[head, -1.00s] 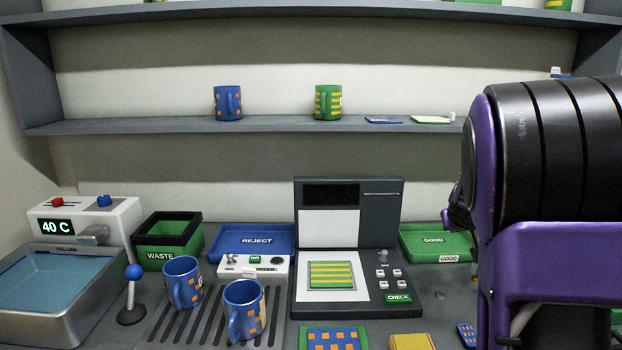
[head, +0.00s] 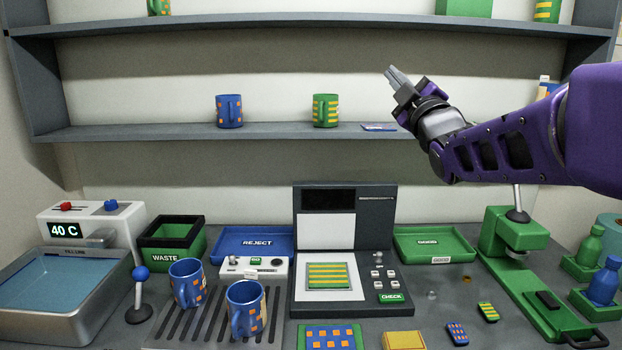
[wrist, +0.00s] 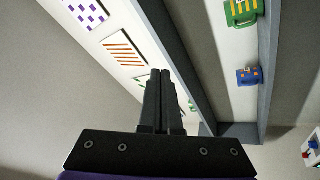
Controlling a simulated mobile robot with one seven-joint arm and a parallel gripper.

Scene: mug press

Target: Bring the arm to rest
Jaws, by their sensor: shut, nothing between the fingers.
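My gripper (head: 394,76) is raised in front of the wall shelves at the right of the head view, its fingers pointing up and to the left. The fingers are together and hold nothing. In the wrist view my gripper (wrist: 160,75) also shows shut, with its fingers side by side. My purple forearm reaches in from the right edge of the head view. The gripper is well above the counter and looks apart from the shelf, though its exact distance from the shelf edge is hard to tell.
A blue mug (head: 229,111) and a green mug (head: 326,110) stand on the lower shelf (head: 180,132). Below are a check machine (head: 345,230), a green press (head: 515,235), a REJECT tray (head: 225,243), a water basin (head: 70,285) and two blue mugs (head: 186,283) on a drain grate.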

